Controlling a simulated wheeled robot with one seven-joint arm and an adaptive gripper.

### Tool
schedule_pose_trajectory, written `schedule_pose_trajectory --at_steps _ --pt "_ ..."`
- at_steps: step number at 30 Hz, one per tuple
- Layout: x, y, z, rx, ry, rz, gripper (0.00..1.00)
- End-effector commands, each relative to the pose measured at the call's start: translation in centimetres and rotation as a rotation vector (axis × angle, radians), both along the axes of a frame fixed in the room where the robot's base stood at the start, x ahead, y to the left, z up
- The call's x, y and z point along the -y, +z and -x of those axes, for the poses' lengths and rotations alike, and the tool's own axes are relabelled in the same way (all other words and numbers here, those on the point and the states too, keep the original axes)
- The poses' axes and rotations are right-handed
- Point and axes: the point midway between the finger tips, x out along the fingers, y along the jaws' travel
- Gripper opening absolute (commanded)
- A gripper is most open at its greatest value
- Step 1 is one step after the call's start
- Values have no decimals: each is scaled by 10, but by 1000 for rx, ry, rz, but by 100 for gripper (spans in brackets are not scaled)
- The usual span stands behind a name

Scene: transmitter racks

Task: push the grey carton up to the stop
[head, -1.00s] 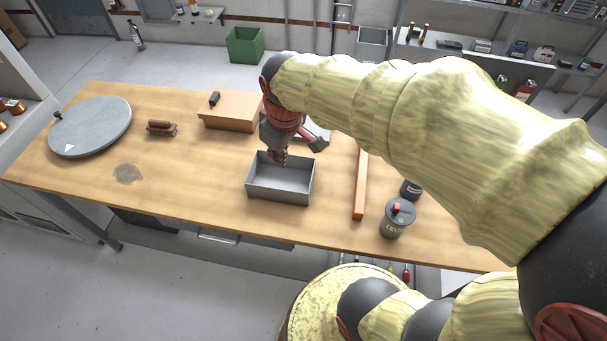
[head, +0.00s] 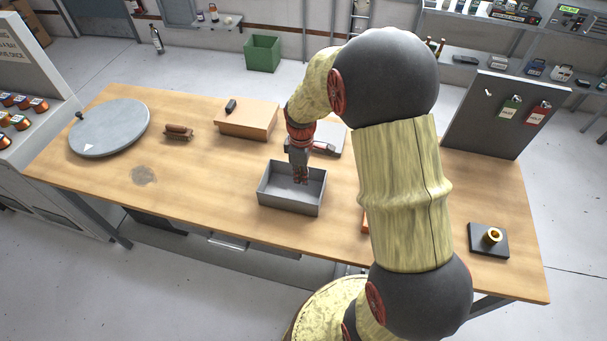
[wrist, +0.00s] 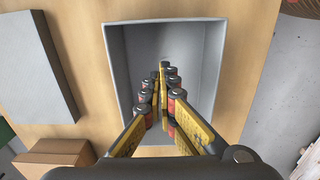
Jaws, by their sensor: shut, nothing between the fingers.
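The grey carton (head: 275,202) is an open-topped box standing on the wooden table, near its front edge. In the wrist view its walls (wrist: 118,72) surround my fingers. My gripper (head: 300,181) points down into the carton's opening, its fingertips shut together and empty; it also shows in the wrist view (wrist: 162,72). I cannot tell whether the tips touch the floor or a wall of the carton. An orange bar (head: 364,222), perhaps the stop, lies right of the carton. My arm hides most of it, leaving only a sliver.
A brown box (head: 246,121) with a black item on top stands behind the carton. A pale grey flat object (head: 331,136) lies behind my gripper. A brush (head: 178,131) and a round grey disc (head: 108,128) are left. A dark base with a brass ring (head: 490,237) is right.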

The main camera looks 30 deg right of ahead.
Motion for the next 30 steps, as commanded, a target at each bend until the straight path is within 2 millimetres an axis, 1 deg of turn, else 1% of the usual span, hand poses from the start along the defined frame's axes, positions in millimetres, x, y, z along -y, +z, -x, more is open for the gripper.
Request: schedule_pose_trajectory --at_steps 1,8,12,18,30 --pt "0 -14 1 -2 0 -1 0" --pt "0 -58 1 -2 0 -1 0" --pt "15 -56 14 2 -4 1 0" --pt "27 -55 26 1 -3 0 0" --pt "28 -54 29 1 -1 1 0"
